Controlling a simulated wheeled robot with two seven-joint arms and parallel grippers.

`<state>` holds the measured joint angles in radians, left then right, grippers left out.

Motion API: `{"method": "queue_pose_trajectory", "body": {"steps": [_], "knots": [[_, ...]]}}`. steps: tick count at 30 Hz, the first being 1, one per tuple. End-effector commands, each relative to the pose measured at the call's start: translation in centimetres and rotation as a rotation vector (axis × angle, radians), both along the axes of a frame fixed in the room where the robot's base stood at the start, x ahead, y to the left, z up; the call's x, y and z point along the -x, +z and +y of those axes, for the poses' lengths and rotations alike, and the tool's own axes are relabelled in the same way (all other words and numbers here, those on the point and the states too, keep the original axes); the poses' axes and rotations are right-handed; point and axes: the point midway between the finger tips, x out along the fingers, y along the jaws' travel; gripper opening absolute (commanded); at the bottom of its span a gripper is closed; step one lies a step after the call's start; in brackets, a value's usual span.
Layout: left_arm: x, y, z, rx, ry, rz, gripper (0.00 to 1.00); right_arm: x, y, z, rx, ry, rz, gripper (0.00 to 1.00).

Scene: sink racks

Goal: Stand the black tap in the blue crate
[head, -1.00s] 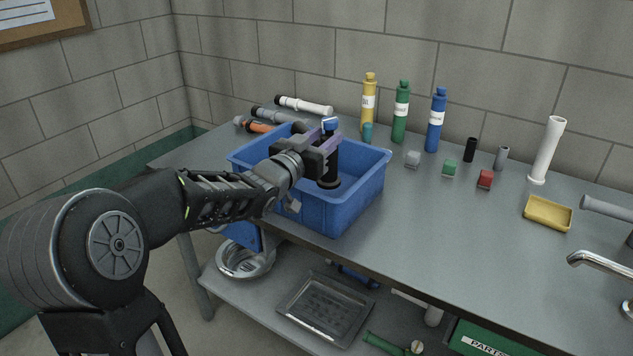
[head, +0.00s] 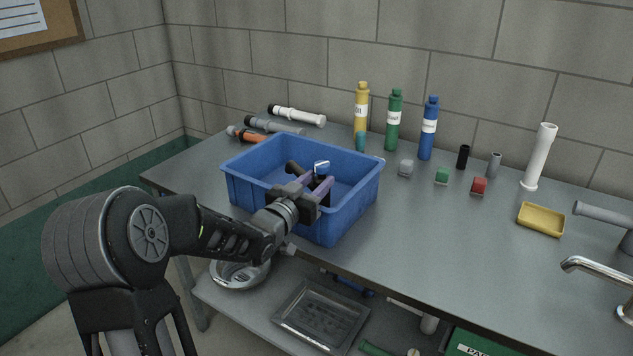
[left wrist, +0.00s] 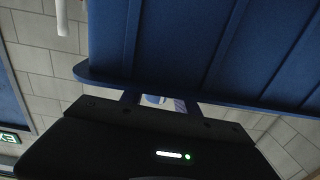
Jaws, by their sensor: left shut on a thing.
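The black tap (head: 321,166) has a bright top with a blue mark and a dark arm that sticks out toward the upper left. My left gripper (head: 318,186) has purple fingers and is shut on the tap. It holds the tap inside the blue crate (head: 345,215), near its front wall. The top shows between the fingers; the lower end is hidden, so I cannot tell if it touches the crate floor. In the left wrist view the crate wall (left wrist: 200,45) fills the top, with a purple finger (left wrist: 180,105) below it. My right gripper is not in view.
Pipes, one white (head: 297,115), one grey (head: 273,126), lie behind the crate. Yellow (head: 361,112), green (head: 393,125) and blue (head: 428,135) bottles stand at the back. Small blocks, a yellow tray (head: 540,219) and a faucet (head: 600,275) are to the right. The middle bench is clear.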

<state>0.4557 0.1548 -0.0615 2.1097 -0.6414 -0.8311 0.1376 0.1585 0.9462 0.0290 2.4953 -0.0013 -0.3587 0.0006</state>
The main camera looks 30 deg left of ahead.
Motion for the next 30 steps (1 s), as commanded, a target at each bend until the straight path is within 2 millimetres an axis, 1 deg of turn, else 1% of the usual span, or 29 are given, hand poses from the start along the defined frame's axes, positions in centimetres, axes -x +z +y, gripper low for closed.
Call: {"method": "queue_pose_trajectory", "body": {"steps": [6, 11, 12, 19, 26, 30], "knots": [[-0.02, 0.22, 0.00, -0.002, 0.000, -0.006, 0.00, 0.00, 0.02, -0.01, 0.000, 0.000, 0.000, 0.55], [-0.02, -0.18, 0.00, -0.002, 0.000, -0.006, 0.00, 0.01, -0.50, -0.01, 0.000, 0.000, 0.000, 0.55], [0.00, -0.21, 0.00, -0.001, 0.000, -0.002, 0.40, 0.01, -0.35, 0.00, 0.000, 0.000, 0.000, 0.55], [0.00, -0.19, 0.01, -0.001, 0.000, -0.001, 0.58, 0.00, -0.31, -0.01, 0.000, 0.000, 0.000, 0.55], [0.00, -0.17, 0.00, -0.001, 0.000, -0.001, 0.59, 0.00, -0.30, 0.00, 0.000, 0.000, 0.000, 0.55], [0.00, 0.23, 0.00, -0.001, 0.000, -0.001, 0.59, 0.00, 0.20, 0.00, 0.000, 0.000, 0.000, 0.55]]}}
